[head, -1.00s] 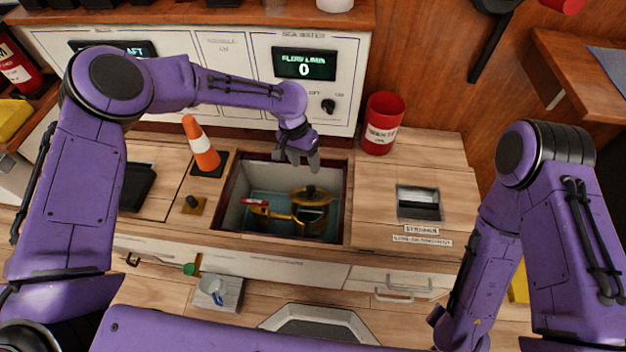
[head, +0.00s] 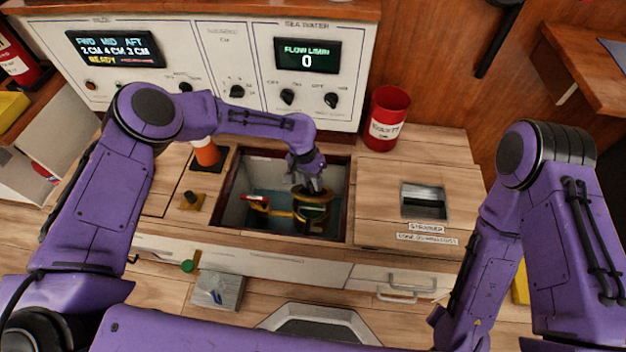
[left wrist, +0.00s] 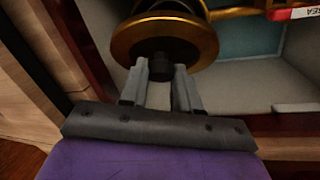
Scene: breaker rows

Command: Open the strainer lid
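The brass strainer (head: 312,226) sits in the open floor well, and its round lid (head: 299,191) is over it. In the left wrist view the lid (left wrist: 200,42) shows as a brass disc with a dark knob (left wrist: 160,67) in its middle. My left gripper (head: 318,188) reaches down into the well at the lid.
A red-handled valve (head: 254,198) is beside the strainer. The well's dark rim (head: 226,192) surrounds both. A slotted hatch (head: 424,201) lies right of the well.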

